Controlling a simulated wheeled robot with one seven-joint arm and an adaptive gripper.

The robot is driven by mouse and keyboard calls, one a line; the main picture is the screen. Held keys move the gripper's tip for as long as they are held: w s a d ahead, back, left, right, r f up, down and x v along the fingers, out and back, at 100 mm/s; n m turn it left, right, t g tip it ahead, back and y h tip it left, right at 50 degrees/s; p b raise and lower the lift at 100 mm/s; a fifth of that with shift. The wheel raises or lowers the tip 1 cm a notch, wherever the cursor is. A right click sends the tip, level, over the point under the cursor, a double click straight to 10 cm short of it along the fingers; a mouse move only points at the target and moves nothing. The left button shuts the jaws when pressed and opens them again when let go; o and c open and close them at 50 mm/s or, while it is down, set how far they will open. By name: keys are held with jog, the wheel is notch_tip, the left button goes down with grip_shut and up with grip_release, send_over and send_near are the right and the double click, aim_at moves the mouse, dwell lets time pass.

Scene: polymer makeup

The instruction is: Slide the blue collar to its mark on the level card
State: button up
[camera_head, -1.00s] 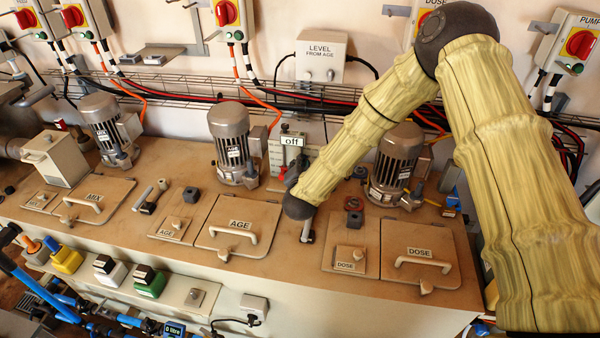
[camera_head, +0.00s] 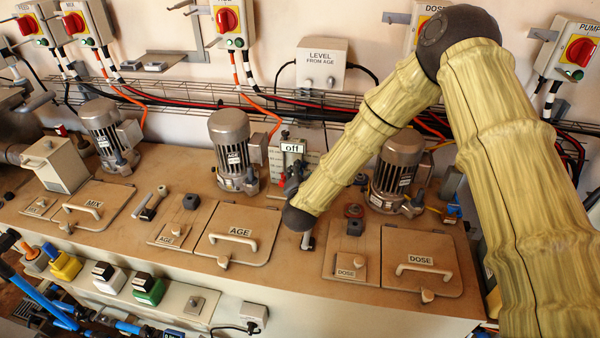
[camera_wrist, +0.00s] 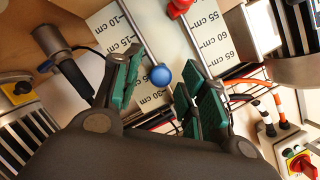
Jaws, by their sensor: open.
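The level card (camera_wrist: 101,24) is white with black centimetre marks on both sides of the rods. A red collar (camera_wrist: 179,7) sits on another rod at the top. In the head view the card (camera_head: 276,160) stands at the back of the bench, partly behind my arm. The blue collar cannot be made out there.
A LEVEL box (camera_head: 321,64) and cables are on the wall behind. The lids have raised handles.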

jog(key=v, duration=1)
